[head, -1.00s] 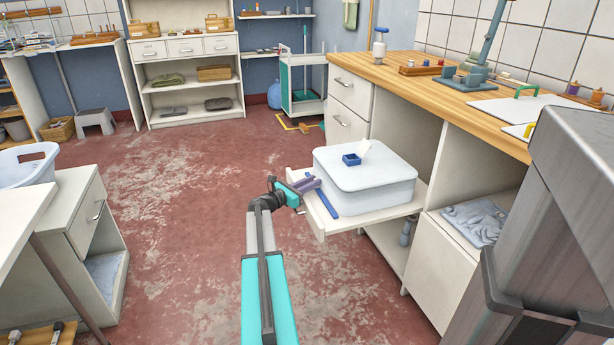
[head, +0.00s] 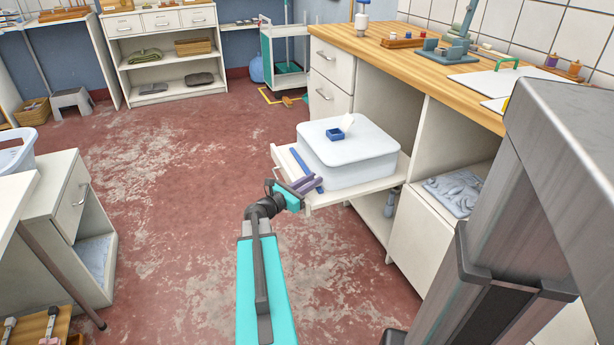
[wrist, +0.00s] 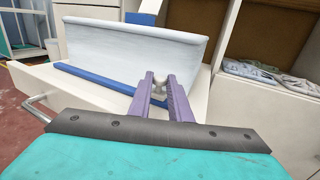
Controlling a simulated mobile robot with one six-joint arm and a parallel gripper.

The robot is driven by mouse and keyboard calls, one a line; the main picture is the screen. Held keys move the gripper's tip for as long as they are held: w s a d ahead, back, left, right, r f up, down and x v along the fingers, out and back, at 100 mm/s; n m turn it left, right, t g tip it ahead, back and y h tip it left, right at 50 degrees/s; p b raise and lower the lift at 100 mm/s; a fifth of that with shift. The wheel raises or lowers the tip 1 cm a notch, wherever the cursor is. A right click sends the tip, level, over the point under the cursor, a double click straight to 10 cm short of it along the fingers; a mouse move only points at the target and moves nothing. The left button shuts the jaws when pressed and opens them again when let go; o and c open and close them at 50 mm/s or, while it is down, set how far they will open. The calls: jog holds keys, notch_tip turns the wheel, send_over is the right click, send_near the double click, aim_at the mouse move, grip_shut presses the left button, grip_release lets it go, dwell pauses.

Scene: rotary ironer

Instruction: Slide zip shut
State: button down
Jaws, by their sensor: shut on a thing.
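A blue strip (head: 299,160), which looks like the zip, lies on a pulled-out white shelf or drawer (head: 375,190), along the left side of a white lidded box. In the wrist view the strip (wrist: 95,78) runs from the left to just under my fingers. My gripper (head: 316,183) is at the strip's near end. Its purple fingers (wrist: 163,98) are shut on a small pale knob (wrist: 159,87), likely the zip's pull. The fingers hide the knob's lower part and the strip's end.
The white box (head: 350,170) fills most of the shelf and carries a small blue open box (head: 336,134) with a white piece. The wooden-topped counter (head: 420,65) rises behind. Red floor (head: 190,190) is clear on the left.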

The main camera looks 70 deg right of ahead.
jog(key=shift+s+a, duration=0.55)
jog(key=shift+a, duration=0.1)
jog(key=shift+s+f, duration=0.1)
jog(key=c, duration=1.6)
grip_release()
jog(key=shift+c, duration=0.2)
jog(key=shift+w+a, duration=0.15)
jog(key=shift+w, duration=0.05)
jog(key=shift+w+a, duration=0.3)
jog(key=shift+a, duration=0.2)
jog(key=p+v, duration=0.2)
jog(key=v, duration=1)
jog(key=shift+a, duration=0.15)
